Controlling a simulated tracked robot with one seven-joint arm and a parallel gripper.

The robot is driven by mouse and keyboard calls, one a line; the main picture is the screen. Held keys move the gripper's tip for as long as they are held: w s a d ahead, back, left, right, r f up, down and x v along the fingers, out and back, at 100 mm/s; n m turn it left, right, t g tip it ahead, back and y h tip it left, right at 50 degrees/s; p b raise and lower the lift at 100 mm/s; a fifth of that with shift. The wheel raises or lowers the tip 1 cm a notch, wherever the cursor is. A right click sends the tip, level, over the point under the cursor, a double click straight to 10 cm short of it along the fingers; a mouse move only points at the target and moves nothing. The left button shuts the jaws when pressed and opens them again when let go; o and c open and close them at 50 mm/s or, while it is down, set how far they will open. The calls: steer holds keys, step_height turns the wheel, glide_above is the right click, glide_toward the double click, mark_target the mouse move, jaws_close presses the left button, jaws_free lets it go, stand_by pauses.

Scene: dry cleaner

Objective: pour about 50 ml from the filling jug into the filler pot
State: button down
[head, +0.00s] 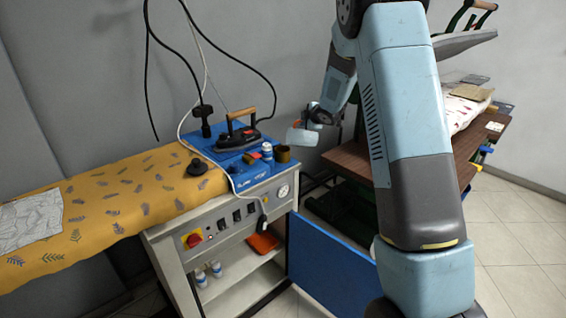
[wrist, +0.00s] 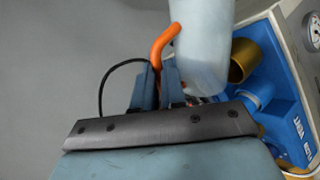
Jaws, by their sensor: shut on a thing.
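The filling jug is a pale, translucent jug (head: 301,137) with an orange handle (wrist: 164,44). My gripper (wrist: 158,90) is shut on that handle. I see no stream of liquid. The jug's liquid level and the inside of the pot are unclear.
A patterned ironing board (head: 110,205) extends left. A brown table (head: 350,158) stands right.

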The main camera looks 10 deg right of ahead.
mark_target(312, 133)
steer(key=shift+a+r+n+h+p, duration=0.15)
steer(key=shift+a+r+h+p, duration=0.1)
steer(key=shift+a, duration=0.2)
steer(key=shift+a+r+n+h+p, duration=0.1)
steer(key=shift+a+n+h+p, duration=0.1)
steer(key=shift+a, duration=0.25)
stand_by(0.7)
steer(key=shift+d, duration=0.1)
steer(key=d, duration=0.1)
steer(key=d+f+m+y, duration=0.1)
steer(key=d, duration=0.1)
steer(key=shift+w+d+f, duration=0.1)
steer(key=shift+d+f, duration=0.05)
steer(key=shift+d, duration=0.05)
steer(key=shift+d+f+m+y, duration=0.3)
steer(key=shift+m+y, duration=0.05)
steer(key=shift+y, duration=0.1)
steer(key=shift+f, duration=0.15)
steer(key=shift+d+y, duration=0.1)
steer(key=shift+y, duration=0.2)
